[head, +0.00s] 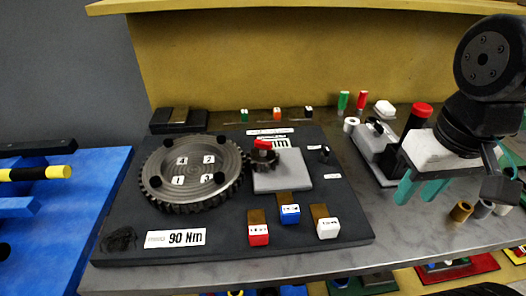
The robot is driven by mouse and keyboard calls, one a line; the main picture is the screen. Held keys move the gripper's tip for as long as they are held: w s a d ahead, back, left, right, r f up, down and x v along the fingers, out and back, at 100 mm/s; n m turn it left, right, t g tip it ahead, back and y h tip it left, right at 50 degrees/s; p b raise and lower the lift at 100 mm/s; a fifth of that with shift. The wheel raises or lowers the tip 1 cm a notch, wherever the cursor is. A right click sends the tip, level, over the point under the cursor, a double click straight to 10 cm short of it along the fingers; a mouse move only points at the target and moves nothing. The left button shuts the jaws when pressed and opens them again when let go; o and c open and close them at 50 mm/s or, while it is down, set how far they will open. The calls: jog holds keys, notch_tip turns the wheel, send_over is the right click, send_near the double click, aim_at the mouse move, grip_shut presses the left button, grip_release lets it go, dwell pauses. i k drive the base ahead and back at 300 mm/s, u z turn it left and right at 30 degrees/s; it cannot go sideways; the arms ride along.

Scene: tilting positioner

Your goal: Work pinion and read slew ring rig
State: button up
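The slew ring (192,190) is a large dark toothed disc lying at the left of a dark base plate (215,250). It carries black knobs and white tiles numbered 1 to 4. The small dark pinion (263,160), with a red piece on top, sits at the ring's right edge; whether the teeth mesh is too small to tell.
Red (258,236), blue (290,215) and white (327,229) tagged blocks stand at the plate's front. A grey square pad (282,172) is beside the pinion. A grey device (377,150) and a red-capped black cylinder (416,120) stand near my gripper. A blue bench (75,205) is at left.

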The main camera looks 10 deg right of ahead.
aim_at(265, 158)
jog(key=k, duration=1.1)
jog(key=u, duration=0.8)
jog(key=i, duration=1.4)
jog(key=z, duration=0.8)
